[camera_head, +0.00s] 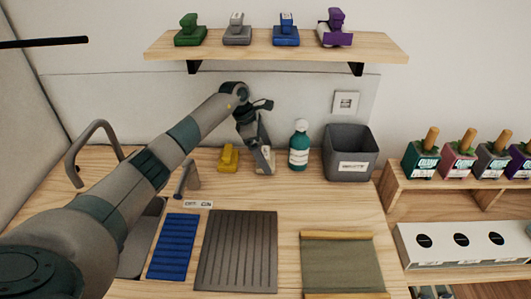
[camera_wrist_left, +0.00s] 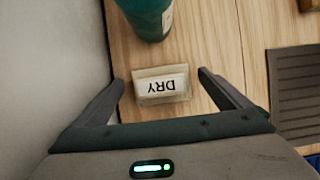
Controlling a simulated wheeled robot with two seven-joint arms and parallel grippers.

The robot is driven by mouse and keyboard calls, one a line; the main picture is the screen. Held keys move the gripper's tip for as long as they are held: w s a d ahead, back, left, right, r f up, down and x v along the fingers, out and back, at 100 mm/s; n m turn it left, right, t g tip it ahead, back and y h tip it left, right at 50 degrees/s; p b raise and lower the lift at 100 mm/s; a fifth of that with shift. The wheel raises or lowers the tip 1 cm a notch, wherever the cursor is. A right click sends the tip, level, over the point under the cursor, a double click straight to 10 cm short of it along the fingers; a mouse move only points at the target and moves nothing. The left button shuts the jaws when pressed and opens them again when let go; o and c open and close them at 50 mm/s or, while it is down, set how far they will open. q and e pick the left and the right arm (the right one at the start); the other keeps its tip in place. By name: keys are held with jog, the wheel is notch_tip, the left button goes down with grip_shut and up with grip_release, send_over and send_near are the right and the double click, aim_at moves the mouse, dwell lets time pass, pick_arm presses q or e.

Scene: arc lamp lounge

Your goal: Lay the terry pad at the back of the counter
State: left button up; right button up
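A cream block marked DRY (camera_wrist_left: 162,86) lies on the wooden counter (camera_head: 345,200) by the back wall. It may be the terry pad, but I cannot confirm its material. My left gripper (camera_wrist_left: 160,80) is open, with one finger on each side of the block and a visible gap at both sides. In the head view the left gripper (camera_head: 263,163) is at the back of the counter, largely hiding the block, between a yellow handled block (camera_head: 228,158) and a teal bottle (camera_head: 299,148). My right gripper is not in view.
A grey bin (camera_head: 350,153) stands right of the bottle. A blue ribbed mat (camera_head: 173,247), a grey ribbed mat (camera_head: 238,252) and an olive mat (camera_head: 341,264) lie in front. A wall shelf (camera_head: 270,47) with several handled blocks hangs above. A tap (camera_head: 95,140) stands left.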

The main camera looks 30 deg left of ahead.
aim_at(265, 151)
pick_arm(q)
jog(key=shift+r, duration=0.1)
jog(key=shift+r, duration=0.1)
jog(key=shift+a+r, duration=0.1)
jog(key=b+v, duration=0.2)
jog(key=v, duration=0.3)
jog(key=shift+a+r, duration=0.1)
jog(key=shift+r, duration=0.2)
jog(key=shift+v, duration=0.8)
jog(key=shift+s, duration=0.1)
